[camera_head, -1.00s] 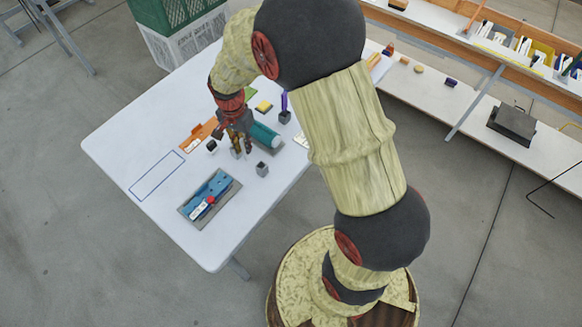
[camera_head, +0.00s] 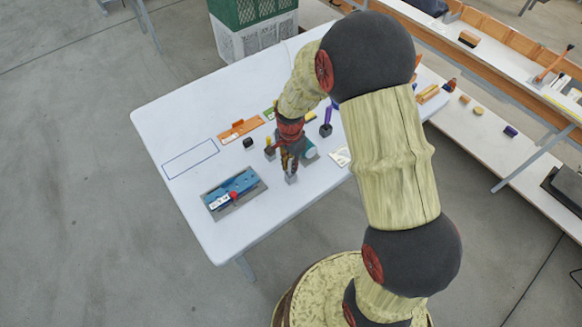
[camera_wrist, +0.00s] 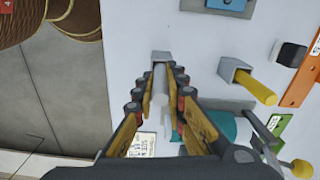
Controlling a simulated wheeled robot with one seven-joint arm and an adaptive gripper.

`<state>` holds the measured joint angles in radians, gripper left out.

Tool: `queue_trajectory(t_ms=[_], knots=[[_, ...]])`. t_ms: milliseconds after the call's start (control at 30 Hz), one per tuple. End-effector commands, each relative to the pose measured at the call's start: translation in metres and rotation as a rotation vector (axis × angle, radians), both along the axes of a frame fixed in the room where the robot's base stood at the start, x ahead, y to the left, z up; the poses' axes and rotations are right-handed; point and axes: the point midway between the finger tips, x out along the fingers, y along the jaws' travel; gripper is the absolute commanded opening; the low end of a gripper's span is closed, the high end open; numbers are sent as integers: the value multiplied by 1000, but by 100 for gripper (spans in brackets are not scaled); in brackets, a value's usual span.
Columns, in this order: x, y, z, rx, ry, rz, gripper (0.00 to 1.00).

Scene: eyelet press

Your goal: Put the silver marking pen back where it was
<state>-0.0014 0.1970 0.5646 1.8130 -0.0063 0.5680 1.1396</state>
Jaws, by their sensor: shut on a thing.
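The silver marking pen (camera_wrist: 161,88) is a pale grey rod between the fingers of my gripper (camera_wrist: 163,82) in the wrist view. My gripper is shut on it. Its far end meets a small grey holder block (camera_wrist: 160,56); I cannot tell whether the tip is inside the block or just above it. In the head view my gripper (camera_head: 289,166) points down directly over this grey block (camera_head: 291,179), and the pen is mostly hidden by the fingers.
A second grey holder (camera_wrist: 230,68) with a yellow pen (camera_wrist: 257,88) stands close by. A purple pen (camera_head: 327,114) stands in another holder. A teal cylinder (camera_head: 309,150) lies beside my gripper. A grey tray (camera_head: 217,211) holds a blue tool (camera_head: 236,183). The outlined rectangle (camera_head: 190,158) is empty.

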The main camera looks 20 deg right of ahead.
Motion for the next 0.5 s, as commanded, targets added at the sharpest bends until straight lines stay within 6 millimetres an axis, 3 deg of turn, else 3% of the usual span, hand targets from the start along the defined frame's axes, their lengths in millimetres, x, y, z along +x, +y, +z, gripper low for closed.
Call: queue_trajectory(t_ms=[100, 433, 467, 500], knots=[[1, 0, -12, 0, -1, 0, 0], [1, 0, -15, 0, -1, 0, 0], [1, 0, -14, 0, -1, 0, 14], [1, 0, -14, 0, -1, 0, 17]])
